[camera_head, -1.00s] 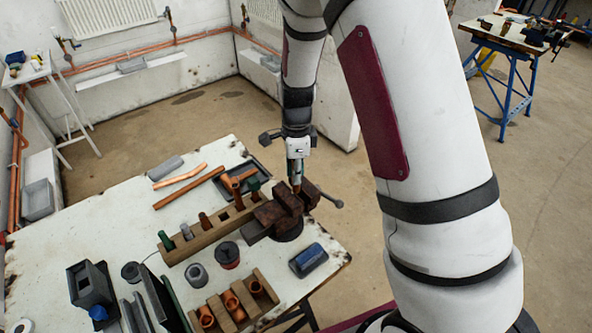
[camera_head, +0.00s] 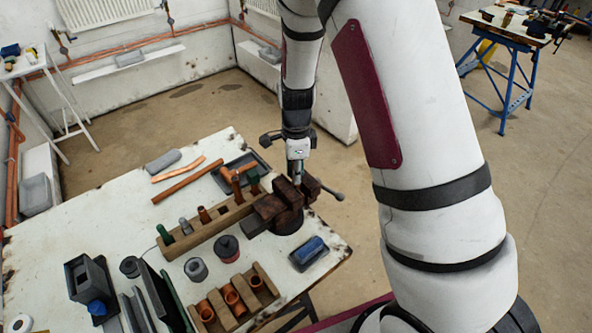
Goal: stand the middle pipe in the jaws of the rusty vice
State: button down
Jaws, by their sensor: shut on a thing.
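The rusty vice (camera_head: 268,209) is bolted at the right corner of the white bench, with its jaws toward the back. My gripper (camera_head: 297,180) points straight down over the vice jaws, its fingertips right at their top. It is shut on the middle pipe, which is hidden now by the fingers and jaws. I cannot tell whether the pipe touches the jaws.
Loose copper pipes (camera_head: 188,181) and a dark tray (camera_head: 226,178) lie behind the rack. A blue item in a tray (camera_head: 309,252), round tins (camera_head: 227,248) and a wooden holder with copper fittings (camera_head: 235,298) stand in front. My arm covers the right side.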

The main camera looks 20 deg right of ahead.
jog(key=shift+f, duration=0.65)
jog(key=c, duration=1.4)
grip_release()
jog(key=shift+c, duration=0.2)
jog(key=shift+r+p, duration=1.15)
jog(key=shift+r, duration=2.4)
